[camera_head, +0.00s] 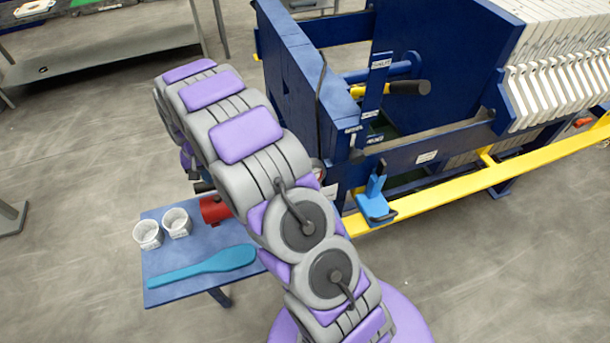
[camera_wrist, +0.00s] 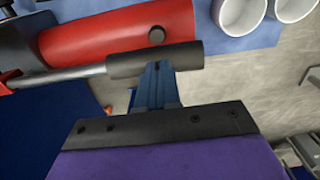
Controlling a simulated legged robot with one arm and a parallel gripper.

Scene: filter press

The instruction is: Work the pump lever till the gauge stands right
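The red pump body (camera_head: 212,209) sits on a blue table, partly hidden behind my arm. In the wrist view the red pump cylinder (camera_wrist: 95,38) lies across the top left. The pump lever is a metal rod (camera_wrist: 62,77) with a black grip (camera_wrist: 185,58), lying nearly level in that view. My gripper (camera_wrist: 158,68) has its two blue fingers together, their tips overlapping the middle of the black grip; I cannot tell if they touch it. A pale round face (camera_head: 317,167), perhaps the gauge, is mostly hidden by my arm; no reading shows.
The blue table (camera_head: 160,292) also holds two white cups (camera_head: 148,234) (camera_head: 177,222) and a teal paddle (camera_head: 205,266). The blue press frame (camera_head: 290,60), its white plates (camera_head: 560,80) and a yellow rail (camera_head: 480,182) stand at right.

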